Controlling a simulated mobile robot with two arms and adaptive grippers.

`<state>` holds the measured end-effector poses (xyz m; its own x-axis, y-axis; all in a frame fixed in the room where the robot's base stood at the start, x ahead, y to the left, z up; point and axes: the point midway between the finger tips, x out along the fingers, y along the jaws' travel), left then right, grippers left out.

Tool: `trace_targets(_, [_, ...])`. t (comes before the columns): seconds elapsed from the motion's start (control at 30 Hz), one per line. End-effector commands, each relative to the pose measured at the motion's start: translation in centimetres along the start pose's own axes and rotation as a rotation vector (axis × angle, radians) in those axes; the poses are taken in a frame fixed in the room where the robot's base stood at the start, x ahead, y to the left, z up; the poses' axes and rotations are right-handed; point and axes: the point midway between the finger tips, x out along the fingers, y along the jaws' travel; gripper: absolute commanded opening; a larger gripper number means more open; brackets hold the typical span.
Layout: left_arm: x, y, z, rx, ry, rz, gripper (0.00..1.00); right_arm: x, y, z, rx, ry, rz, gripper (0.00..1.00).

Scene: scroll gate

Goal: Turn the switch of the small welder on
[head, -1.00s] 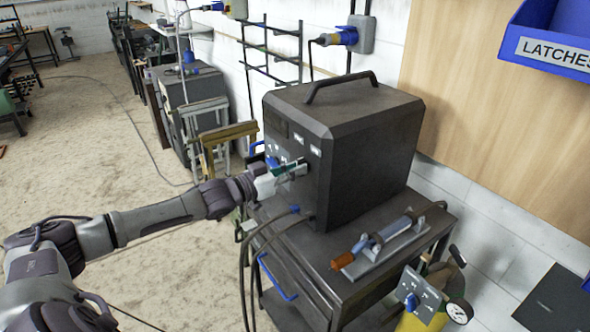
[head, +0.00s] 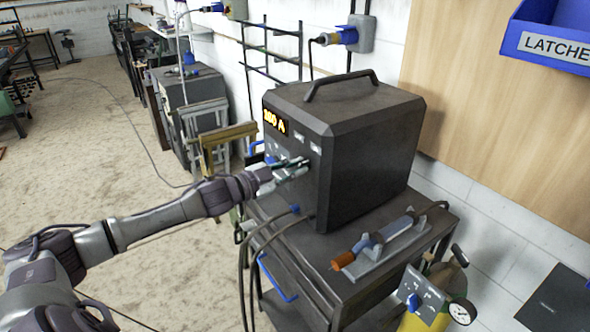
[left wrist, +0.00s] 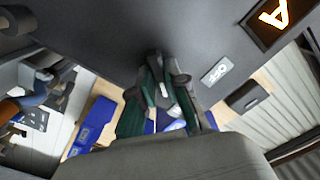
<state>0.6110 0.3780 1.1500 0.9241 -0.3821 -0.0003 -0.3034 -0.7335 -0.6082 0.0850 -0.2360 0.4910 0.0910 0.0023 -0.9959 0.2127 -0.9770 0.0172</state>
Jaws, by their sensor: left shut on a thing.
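The small welder (head: 365,150) is a dark box with a top handle, standing on a cart. Its front display (head: 274,120) is lit with orange characters ending in "A"; the lit display also shows in the left wrist view (left wrist: 272,20). My left gripper (head: 290,167) is at the lower part of the front panel. In the left wrist view its fingers (left wrist: 161,85) are shut on the switch, which they mostly hide. A white label reading "OFF" (left wrist: 215,72) is beside the fingers. My right gripper is not in view.
The cart (head: 312,255) carries a tool with an orange tip (head: 375,245). Cables hang from the welder's front. A yellow gas cylinder (head: 428,318) with a gauge stands at the front right. A blue bin (head: 553,45) hangs at upper right. The floor at left is open.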

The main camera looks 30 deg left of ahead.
Motion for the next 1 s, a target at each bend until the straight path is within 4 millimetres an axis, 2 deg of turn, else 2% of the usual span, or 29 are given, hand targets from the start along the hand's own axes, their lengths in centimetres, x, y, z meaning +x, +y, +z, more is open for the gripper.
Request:
trace_targets(0.67, [0.01,0.00,-0.06,0.063,0.001,0.000,0.00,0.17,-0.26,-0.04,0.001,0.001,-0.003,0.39])
trace_targets(0.7, [0.01,0.00,-0.06,0.063,0.001,0.000,0.19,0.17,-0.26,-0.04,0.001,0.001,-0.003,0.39])
trace_targets(0.8, [0.01,0.00,-0.05,0.062,0.001,0.000,0.36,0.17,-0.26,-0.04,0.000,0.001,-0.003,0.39])
trace_targets(0.83, [0.01,0.00,-0.05,0.062,0.001,0.000,0.39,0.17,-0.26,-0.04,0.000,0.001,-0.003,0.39])
trace_targets(1.0, [0.01,0.01,-0.04,0.061,0.001,0.000,0.39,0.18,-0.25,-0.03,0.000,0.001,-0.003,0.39])
